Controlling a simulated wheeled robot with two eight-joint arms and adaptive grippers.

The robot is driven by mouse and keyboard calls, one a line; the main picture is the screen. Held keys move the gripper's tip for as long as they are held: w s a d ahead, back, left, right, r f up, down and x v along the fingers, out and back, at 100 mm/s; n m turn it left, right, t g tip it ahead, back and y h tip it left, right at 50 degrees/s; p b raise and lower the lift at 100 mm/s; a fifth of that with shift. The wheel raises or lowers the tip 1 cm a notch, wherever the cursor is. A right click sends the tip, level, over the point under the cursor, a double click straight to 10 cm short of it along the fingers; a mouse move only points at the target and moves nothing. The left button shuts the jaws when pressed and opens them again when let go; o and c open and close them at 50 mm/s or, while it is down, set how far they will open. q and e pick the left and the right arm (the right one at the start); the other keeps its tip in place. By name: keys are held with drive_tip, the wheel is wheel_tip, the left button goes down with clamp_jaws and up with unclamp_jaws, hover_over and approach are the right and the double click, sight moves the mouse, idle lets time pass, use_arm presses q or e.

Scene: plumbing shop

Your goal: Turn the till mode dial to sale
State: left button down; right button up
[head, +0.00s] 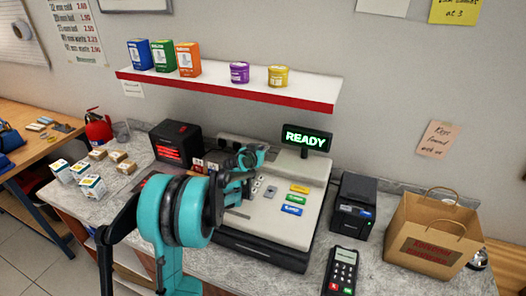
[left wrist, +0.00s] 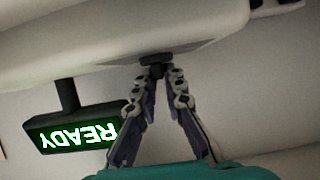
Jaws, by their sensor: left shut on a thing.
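The till (head: 262,222) stands on the counter in the middle of the head view, with a lit display reading READY (head: 307,138). My left gripper (head: 236,166) reaches over the till's left part and hides the dial in the head view. In the left wrist view, the fingers (left wrist: 158,76) close around a small dark knob, the mode dial (left wrist: 153,60), on the pale till body (left wrist: 90,50). The READY display (left wrist: 80,128) shows upside down there. I cannot read the dial's marks or its setting. My right gripper is not in view.
A card reader (head: 343,270), a black printer (head: 353,205) and a paper bag (head: 425,230) stand right of the till. A black box with a red glow (head: 176,143) and small cartons (head: 92,186) stand left. A shelf (head: 230,84) hangs above.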

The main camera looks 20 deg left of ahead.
use_arm(q)
drive_tip(key=shift+f, duration=0.1)
idle(0.4)
drive_tip(key=c, duration=1.6)
unclamp_jaws()
drive_tip(key=v, duration=1.2)
drive_tip(key=shift+a, duration=0.1)
